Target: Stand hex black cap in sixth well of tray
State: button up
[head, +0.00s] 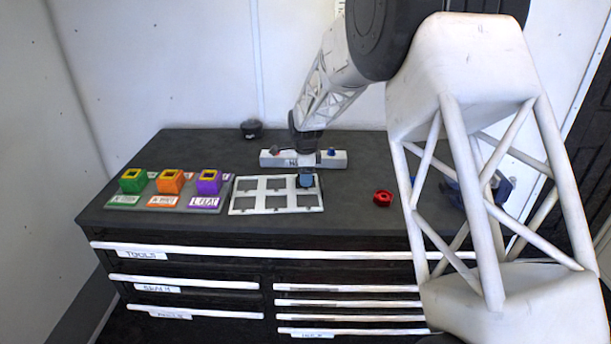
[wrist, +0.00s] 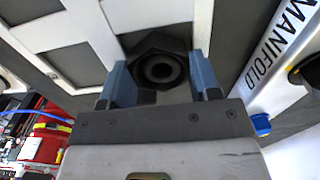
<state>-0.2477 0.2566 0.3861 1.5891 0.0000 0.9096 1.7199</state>
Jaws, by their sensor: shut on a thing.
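The hex black cap (wrist: 158,70) sits between the two blue fingers of my gripper (wrist: 162,78) in the wrist view, its round opening facing the camera. My gripper is shut on it. In the head view my gripper (head: 306,181) is at the back right well of the white tray (head: 277,194), and the cap is hidden there. The tray has two rows of square wells. It also shows in the wrist view (wrist: 92,28), beside and beyond the cap. I cannot tell whether the cap touches the tray.
A white manifold bar (head: 285,159) with a blue cap (head: 331,152) lies just behind the tray. Green (head: 132,181), orange (head: 170,181) and purple (head: 209,182) boxes stand left. A red knob (head: 383,197) lies right. A black cup (head: 251,129) stands at the back.

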jog(key=shift+f, duration=0.1)
jog(key=o, duration=1)
jog(key=shift+o, duration=0.2)
notch_tip(320, 180, up, 12)
dwell(0.5)
jog(key=shift+r, duration=0.2)
